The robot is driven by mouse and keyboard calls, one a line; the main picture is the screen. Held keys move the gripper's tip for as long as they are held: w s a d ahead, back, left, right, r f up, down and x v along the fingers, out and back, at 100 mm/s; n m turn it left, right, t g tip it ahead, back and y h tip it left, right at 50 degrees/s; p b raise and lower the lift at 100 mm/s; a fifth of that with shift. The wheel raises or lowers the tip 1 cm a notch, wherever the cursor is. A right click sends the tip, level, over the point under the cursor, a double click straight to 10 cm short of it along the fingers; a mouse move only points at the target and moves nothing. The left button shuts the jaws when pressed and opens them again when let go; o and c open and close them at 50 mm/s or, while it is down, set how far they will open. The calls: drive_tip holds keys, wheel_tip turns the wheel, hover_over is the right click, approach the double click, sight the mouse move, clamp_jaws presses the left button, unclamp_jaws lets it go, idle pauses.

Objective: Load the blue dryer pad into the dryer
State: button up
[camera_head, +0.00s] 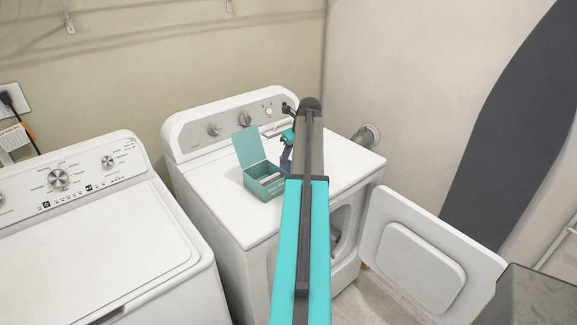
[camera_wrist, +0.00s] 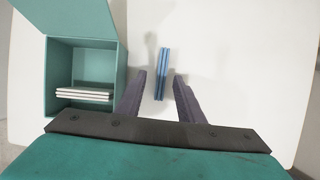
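A thin blue dryer pad (camera_wrist: 162,72) shows in the wrist view, upright in the picture against the white dryer top. My gripper (camera_wrist: 163,92) is open, with one dark finger on each side of the pad's near part and gaps between. I cannot tell the pad's exact height. In the head view my gripper (camera_head: 286,158) is over the dryer top, partly behind my arm, and I cannot make out the pad there. The white dryer (camera_head: 215,195) has its door (camera_head: 425,255) swung open to the right. Its opening (camera_head: 341,222) is partly hidden by my arm.
An open teal box (camera_head: 262,186) with its lid up stands on the dryer top, left of my gripper. Several white pads (camera_wrist: 84,94) lie in it. A washer (camera_head: 110,240) stands at left. A dark ironing board (camera_head: 515,120) is against the right wall.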

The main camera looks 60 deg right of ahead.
sight(289, 160)
drive_tip(key=shift+w+f, duration=0.1)
drive_tip(key=shift+f, duration=0.1)
idle(0.3)
drive_tip(key=shift+p+x, duration=0.95)
drive_tip(key=shift+x, duration=1.5)
drive_tip(key=shift+d, duration=0.15)
clamp_jaws()
